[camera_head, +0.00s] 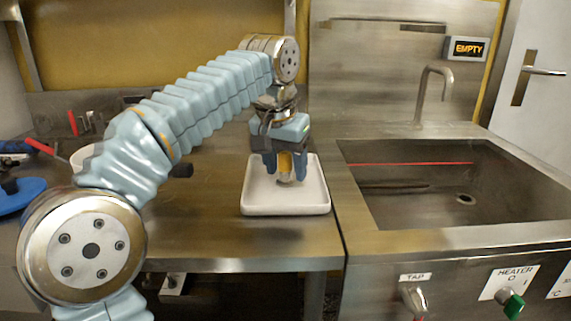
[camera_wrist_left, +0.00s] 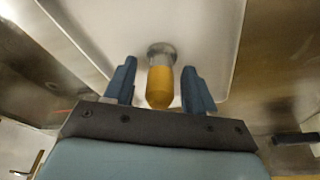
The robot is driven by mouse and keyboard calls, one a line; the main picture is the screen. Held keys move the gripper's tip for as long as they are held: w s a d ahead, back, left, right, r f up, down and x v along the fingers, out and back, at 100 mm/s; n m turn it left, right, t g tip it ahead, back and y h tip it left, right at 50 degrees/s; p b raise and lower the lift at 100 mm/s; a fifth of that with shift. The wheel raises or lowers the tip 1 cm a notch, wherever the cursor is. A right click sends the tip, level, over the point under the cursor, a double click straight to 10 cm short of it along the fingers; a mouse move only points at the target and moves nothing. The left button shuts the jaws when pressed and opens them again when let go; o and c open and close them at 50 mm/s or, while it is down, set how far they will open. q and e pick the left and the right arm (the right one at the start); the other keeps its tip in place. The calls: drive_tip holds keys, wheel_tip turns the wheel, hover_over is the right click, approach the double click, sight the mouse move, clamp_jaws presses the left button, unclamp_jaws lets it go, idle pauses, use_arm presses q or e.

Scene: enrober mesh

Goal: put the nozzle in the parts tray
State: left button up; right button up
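The nozzle (camera_head: 285,166) has a yellow body and a grey metal end, and points metal end down over the white parts tray (camera_head: 251,205). My left gripper (camera_head: 285,172) is above the tray with its blue fingers on either side of the nozzle. In the left wrist view the nozzle (camera_wrist_left: 160,84) lies between the fingers (camera_wrist_left: 160,75), with a gap on each side. The fingers are open and not pressed on it. The metal end appears to rest on the tray floor (camera_wrist_left: 200,30), though exact contact is hard to tell. My right gripper is not in view.
The tray sits on a steel counter (camera_head: 200,225), left of a sink basin (camera_head: 420,190) with a tall faucet (camera_head: 435,95). A blue item (camera_head: 20,192) and a partly hidden white bowl (camera_head: 85,158) are at the left. The counter in front of the tray is clear.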

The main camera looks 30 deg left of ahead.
use_arm(q)
drive_tip(key=shift+r, duration=0.25)
drive_tip(key=p+v, duration=0.2)
drive_tip(key=v, duration=0.9)
drive_tip(key=shift+r, duration=0.35)
drive_tip(key=shift+s, duration=0.1)
